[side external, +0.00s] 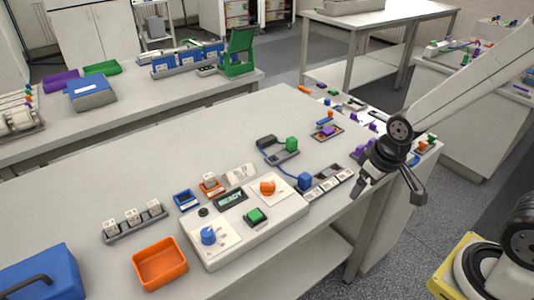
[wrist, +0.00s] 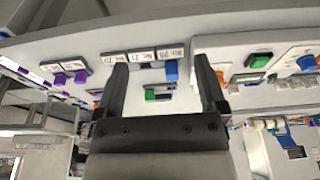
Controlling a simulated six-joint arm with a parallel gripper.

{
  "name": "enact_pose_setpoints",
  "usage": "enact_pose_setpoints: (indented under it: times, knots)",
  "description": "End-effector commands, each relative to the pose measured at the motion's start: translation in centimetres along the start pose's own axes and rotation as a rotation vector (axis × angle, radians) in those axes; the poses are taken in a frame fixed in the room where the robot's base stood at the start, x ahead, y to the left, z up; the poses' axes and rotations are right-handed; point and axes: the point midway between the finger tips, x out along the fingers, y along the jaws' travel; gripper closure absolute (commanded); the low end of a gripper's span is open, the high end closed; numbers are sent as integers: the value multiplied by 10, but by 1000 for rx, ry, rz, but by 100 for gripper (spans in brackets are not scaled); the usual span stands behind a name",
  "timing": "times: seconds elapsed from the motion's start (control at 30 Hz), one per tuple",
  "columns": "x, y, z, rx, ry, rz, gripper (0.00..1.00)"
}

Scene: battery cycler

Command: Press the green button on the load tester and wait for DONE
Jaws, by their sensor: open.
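The load tester (side external: 285,215) is a pale box near the front edge of the bench in the side view. Its dark display (side external: 230,198) reads READY. Its green button (side external: 256,215) sits on the front part of the top, between a blue knob (side external: 208,235) and an orange knob (side external: 267,187). In the wrist view the green button (wrist: 258,61) appears at the right, outside the fingers. My gripper (side external: 391,193) is open and empty, beyond the bench's front edge and well to the right of the tester. Its two fingers (wrist: 162,62) show spread in the wrist view.
An orange bin (side external: 160,263) stands left of the tester, and a blue box (side external: 40,275) lies farther left. A row of labelled blocks (side external: 328,185) and a blue plug (side external: 304,180) lie between tester and gripper.

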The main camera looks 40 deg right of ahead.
Motion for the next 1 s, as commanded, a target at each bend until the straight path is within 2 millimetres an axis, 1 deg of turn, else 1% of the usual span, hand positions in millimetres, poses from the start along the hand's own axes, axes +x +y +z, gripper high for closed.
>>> enact_pose_setpoints:
  times: [0.03, 0.07, 0.1, 0.17, 0.2, 0.27, 1.0]
  knots:
    - [0, 0, 0, 0, 0, 0, 28]
    - [0, 0, 0, 0, 0, 0, 38]
    - [0, 0, 0, 0, 0, 0, 50]
    - [0, 0, 0, 0, 0, 0, 69]
    - [0, 0, 0, 0, 0, 0, 82]
    - [0, 0, 0, 0, 0, 0, 100]
    - [0, 0, 0, 0, 0, 0, 100]
